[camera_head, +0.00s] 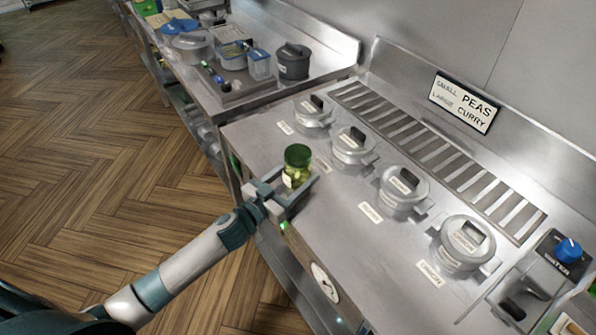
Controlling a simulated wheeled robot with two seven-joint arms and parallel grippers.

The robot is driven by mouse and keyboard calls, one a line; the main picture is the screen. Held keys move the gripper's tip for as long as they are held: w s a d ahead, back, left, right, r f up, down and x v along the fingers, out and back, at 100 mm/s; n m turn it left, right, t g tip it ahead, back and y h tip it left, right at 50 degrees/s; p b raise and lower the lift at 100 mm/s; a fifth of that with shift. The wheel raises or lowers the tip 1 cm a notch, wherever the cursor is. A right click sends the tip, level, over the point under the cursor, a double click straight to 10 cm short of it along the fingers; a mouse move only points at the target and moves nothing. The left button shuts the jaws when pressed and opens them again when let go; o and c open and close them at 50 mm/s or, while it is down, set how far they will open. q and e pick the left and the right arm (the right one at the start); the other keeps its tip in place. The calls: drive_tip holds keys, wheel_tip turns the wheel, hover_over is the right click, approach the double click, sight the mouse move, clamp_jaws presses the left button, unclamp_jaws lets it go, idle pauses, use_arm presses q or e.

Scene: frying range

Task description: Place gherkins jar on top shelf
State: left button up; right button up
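The gherkins jar (295,176), a green-lidded glass jar with green contents and a pale label, stands upright at the left end of the steel range counter. My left gripper (292,186) is at the jar from the front left. One finger passes along the jar's near right side; the other is partly hidden by the jar. I cannot tell whether the fingers press on the glass or whether the jar's base touches the counter. My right gripper is out of view. No top shelf can be made out.
Several lidded grey pots (404,190) stand in a row right of the jar, before a slotted vent (440,150). A second counter behind holds a dark pot (293,62), a large pot (193,48) and containers. A sign (464,102) leans at the back. Wooden floor is clear at left.

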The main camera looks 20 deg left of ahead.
sight(299, 164)
use_arm(q)
drive_tip(key=shift+c, duration=0.9)
drive_tip(key=shift+r, duration=0.15)
drive_tip(key=shift+w+r, duration=0.1)
drive_tip(key=shift+r, duration=0.45)
drive_tip(key=r, duration=0.3)
drive_tip(key=shift+s+d+b, duration=0.25)
drive_tip(key=shift+b, duration=0.15)
drive_tip(key=s+d+r+b, duration=0.1)
drive_tip(key=s+d+r, duration=0.5)
drive_tip(key=s+d, duration=0.1)
drive_tip(key=shift+s+d+r+b, duration=0.3)
drive_tip(key=shift+d+r+b, duration=0.1)
drive_tip(key=shift+d, duration=0.1)
